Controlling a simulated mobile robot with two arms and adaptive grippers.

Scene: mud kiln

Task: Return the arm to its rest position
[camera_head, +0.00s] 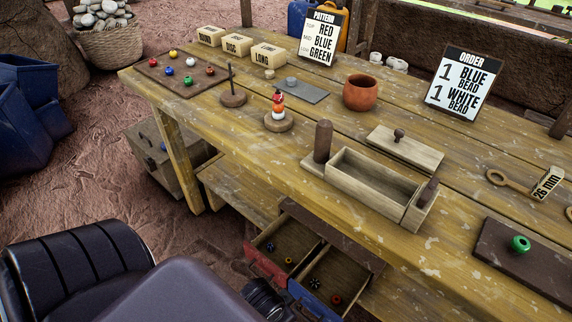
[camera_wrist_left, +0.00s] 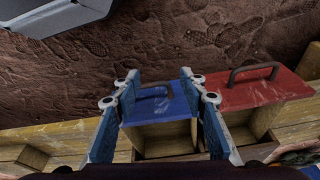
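My left gripper (camera_wrist_left: 158,78) is open in the left wrist view, its two pale blue fingers apart with nothing between them that I can see held. Beyond and between the fingers is a blue drawer front (camera_wrist_left: 165,106) with a dark handle (camera_wrist_left: 155,93); I cannot tell how far off it is. A red drawer front (camera_wrist_left: 250,91) is to its right. In the head view a dark part of my left arm is by the blue drawer front (camera_head: 314,301) and red drawer front (camera_head: 265,267), and the fingers are hidden. My right gripper is not in view.
Both drawers are pulled out under the wooden workbench (camera_head: 300,165), with small beads inside. The bench holds a wooden box (camera_head: 370,185), a clay pot (camera_head: 360,93), an order sign (camera_head: 460,82) and a bead peg (camera_head: 278,116). Open dirt floor (camera_head: 100,185) lies left.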

